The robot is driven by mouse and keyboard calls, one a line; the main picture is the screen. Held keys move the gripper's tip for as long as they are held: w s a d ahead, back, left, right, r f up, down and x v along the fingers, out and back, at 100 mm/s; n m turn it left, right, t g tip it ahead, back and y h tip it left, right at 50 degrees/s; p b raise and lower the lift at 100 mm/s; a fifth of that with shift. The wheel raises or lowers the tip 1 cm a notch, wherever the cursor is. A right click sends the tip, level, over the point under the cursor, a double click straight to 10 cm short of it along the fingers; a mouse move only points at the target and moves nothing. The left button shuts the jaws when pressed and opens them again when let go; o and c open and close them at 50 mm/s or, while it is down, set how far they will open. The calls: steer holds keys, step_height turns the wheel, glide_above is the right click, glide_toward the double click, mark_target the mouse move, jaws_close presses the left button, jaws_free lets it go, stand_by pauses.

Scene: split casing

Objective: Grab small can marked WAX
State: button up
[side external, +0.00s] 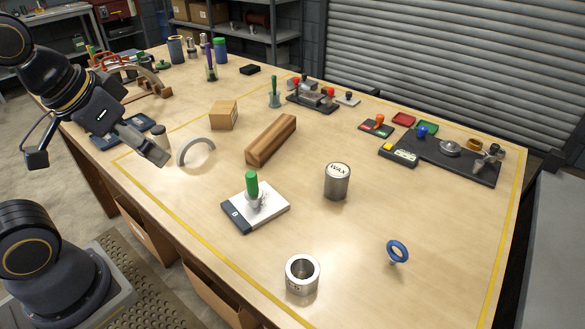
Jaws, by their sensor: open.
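The small grey can marked WAX (337,183) stands upright near the middle of the table, its lettered pale lid facing up. My gripper (98,160) is open at the left of the picture, above the table's left edge. It is well apart from the can, with several objects on the table between them. The can is in full view and nothing touches it.
A white pad with a green-handled tool (252,185) lies left of the can.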

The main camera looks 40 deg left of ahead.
steer(key=w+d+r+m+t, duration=0.1)
steer(key=w+r+m+t, duration=0.1)
steer(key=w+r, duration=0.15)
steer(key=m+g+h, duration=0.2)
steer(key=m+h, duration=0.2)
steer(key=m, duration=0.1)
glide_above(333, 171)
steer(key=s+a, duration=0.4)
steer(key=s, duration=0.2)
step_height(333, 171, down, 10)
steer(key=x, duration=1)
steer(key=shift+s+f, duration=0.25)
steer(key=x, duration=0.5)
steer(key=shift+w+a+f, duration=0.1)
steer(key=shift+w+f, duration=0.2)
steer(key=shift+w, duration=0.1)
